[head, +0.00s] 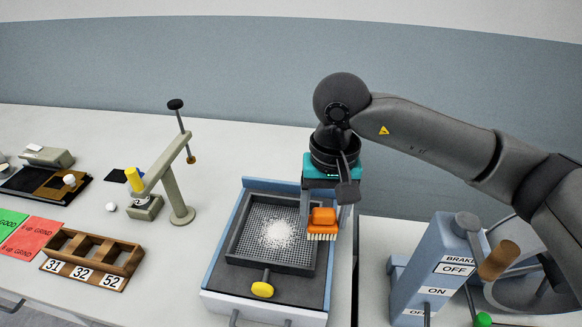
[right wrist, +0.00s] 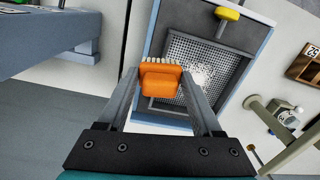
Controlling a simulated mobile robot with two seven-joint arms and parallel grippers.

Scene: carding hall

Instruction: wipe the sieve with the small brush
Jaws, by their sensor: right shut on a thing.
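The small brush (head: 322,223) has an orange body and pale bristles. My right gripper (head: 325,210) is shut on it and holds it bristles down by the right rim of the sieve; I cannot tell whether the bristles touch anything. In the right wrist view the brush (right wrist: 160,82) sits between the two fingers. The sieve (head: 250,225) is a dark square frame with a mesh, in a blue-sided tray (head: 222,285). A heap of white powder (head: 277,235) lies on the mesh. It also shows in the right wrist view (right wrist: 199,75). My left gripper is out of view.
A yellow knob (head: 262,289) stands at the tray's front. A stand with a lever (head: 175,190) and a wooden rack (head: 120,252) are to the left. A blue-grey machine with ON and OFF labels (head: 432,260) is at right, across a gap.

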